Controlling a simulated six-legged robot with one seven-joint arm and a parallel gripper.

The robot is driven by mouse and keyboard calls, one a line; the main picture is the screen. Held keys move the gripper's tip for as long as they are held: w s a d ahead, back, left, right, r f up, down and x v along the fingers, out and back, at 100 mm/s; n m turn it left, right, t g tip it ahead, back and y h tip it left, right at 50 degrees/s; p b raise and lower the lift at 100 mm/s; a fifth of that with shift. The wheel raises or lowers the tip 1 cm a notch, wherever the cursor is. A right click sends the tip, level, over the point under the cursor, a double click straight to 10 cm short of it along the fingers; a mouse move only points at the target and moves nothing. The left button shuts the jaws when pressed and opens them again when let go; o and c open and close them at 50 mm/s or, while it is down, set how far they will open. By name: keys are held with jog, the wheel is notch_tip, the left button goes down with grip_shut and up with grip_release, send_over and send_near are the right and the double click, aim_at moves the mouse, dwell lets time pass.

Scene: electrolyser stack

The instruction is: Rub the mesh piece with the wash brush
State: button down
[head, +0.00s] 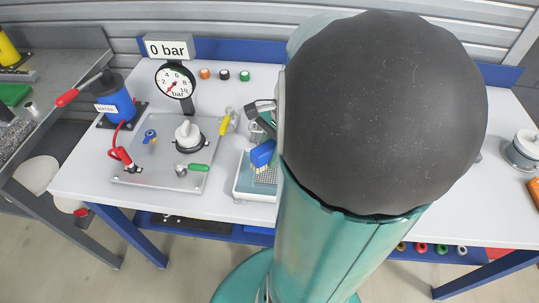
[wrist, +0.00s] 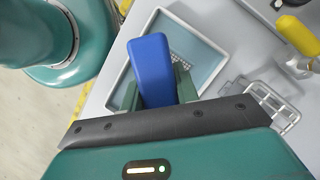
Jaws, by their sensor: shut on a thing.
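The blue wash brush (wrist: 151,62) is held between the fingers of my gripper (wrist: 158,92) in the wrist view. In the head view the brush (head: 263,153) shows with its pale bristles pointing down over a shallow tray (head: 242,187). The mesh piece (head: 266,175) lies in the tray just under the bristles; I cannot tell whether they touch. In the wrist view a small part of the mesh (wrist: 177,58) shows beside the brush, inside the white-rimmed tray (wrist: 218,62). My arm hides the tray's right side in the head view.
Left of the tray stand a grey plate (head: 150,170) with a pressure gauge (head: 175,82), a blue water pump (head: 115,100) and a green-handled tool (head: 193,168). A wire rack (wrist: 268,98) and a yellow handle (wrist: 297,34) are near the tray. Coloured caps (head: 225,75) stand behind.

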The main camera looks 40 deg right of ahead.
aim_at(270, 146)
jog(key=shift+r, duration=1.5)
jog(key=shift+s, duration=0.1)
